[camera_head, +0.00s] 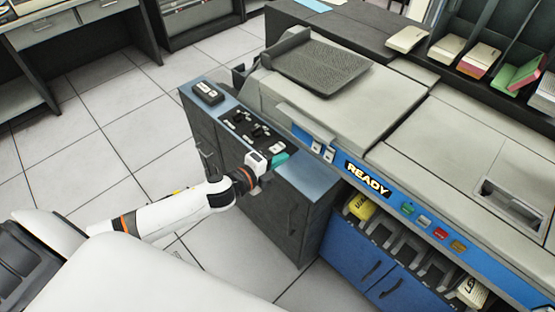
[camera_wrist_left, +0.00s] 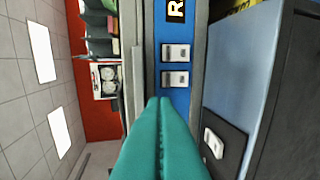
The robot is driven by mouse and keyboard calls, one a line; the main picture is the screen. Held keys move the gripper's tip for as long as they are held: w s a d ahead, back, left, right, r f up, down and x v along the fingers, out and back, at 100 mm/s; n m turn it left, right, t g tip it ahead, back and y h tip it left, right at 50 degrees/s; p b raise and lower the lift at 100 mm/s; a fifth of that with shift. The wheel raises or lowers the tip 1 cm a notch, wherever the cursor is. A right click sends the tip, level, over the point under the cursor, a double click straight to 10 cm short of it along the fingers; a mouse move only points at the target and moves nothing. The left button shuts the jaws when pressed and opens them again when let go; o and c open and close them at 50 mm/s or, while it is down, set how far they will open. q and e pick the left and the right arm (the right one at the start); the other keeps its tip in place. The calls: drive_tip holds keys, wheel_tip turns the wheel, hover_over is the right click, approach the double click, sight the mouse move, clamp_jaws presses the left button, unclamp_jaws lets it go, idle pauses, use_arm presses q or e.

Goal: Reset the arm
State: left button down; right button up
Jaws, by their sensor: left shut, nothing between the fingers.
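My left arm (camera_head: 165,213) is white and reaches in from the lower left in the head view. My left gripper (camera_head: 281,157) has teal fingers and is at the right edge of the dark control panel, near the blue front of the card machine. In the left wrist view the teal fingers (camera_wrist_left: 159,102) are pressed together with nothing between them. They point toward two white rocker switches (camera_wrist_left: 175,65) on the blue strip; I cannot tell whether they touch anything. The same switches (camera_head: 322,148) show in the head view, right of the fingers. My right gripper is not in view.
A dark cabinet (camera_head: 285,220) with a control panel (camera_head: 236,124) stands beside the machine (camera_head: 345,115). The machine's front has a READY sign (camera_head: 368,179) and coloured buttons (camera_head: 440,233). Card stacks (camera_head: 480,60) stand at the back right. Tiled floor (camera_head: 120,110) is open at left.

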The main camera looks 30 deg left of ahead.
use_arm(q)
drive_tip(key=shift+s+a+r, duration=0.1)
drive_tip(key=shift+s, duration=0.05)
idle(0.3)
drive_tip(key=s+a+f+n+g+y, duration=0.2)
drive_tip(key=s+a+f+n, duration=0.1)
drive_tip(key=f, duration=0.6)
drive_tip(key=s+a+f+n+g+y, duration=0.15)
drive_tip(key=s+f+n, duration=0.25)
drive_tip(key=f, duration=0.5)
drive_tip(key=s+a+f+n+g+y, duration=0.1)
drive_tip(key=s+a+f+n+g, duration=0.15)
drive_tip(key=f, duration=0.65)
drive_tip(key=s+d+f+n+g, duration=0.2)
drive_tip(key=s+f, duration=0.4)
drive_tip(key=s, duration=0.5)
drive_tip(key=s+d+f+n+g, duration=0.2)
drive_tip(key=s+f, duration=0.4)
drive_tip(key=s, duration=0.5)
drive_tip(key=s+d+f+n+g, duration=0.2)
drive_tip(key=s+f+n, duration=0.4)
drive_tip(key=s, duration=0.5)
drive_tip(key=shift+s+f+g+y, duration=0.2)
drive_tip(key=shift+s+g+y, duration=0.2)
drive_tip(key=shift+g, duration=0.3)
drive_tip(key=shift+w, duration=0.1)
